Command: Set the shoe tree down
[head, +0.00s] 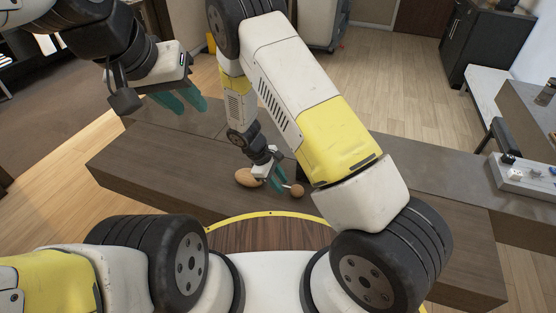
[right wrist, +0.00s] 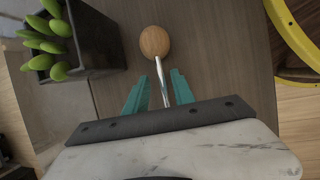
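The shoe tree has a wooden toe piece (head: 248,178) and a round wooden knob (head: 297,191), joined by a thin metal rod. It is at the dark wooden counter's surface; I cannot tell whether all of it touches. In the right wrist view the knob (right wrist: 155,41) is beyond my fingertips, and the rod (right wrist: 159,72) runs between the teal fingers. My right gripper (right wrist: 159,80) is open around the rod, with a gap on each side. The toe piece is hidden there. My left gripper (head: 180,100) is open and empty, above the counter's left side.
A dark square pot (right wrist: 90,40) with a green plant stands left of the knob in the right wrist view. A white tray (head: 525,175) with small items lies at the far right. The counter's left part (head: 150,165) is clear.

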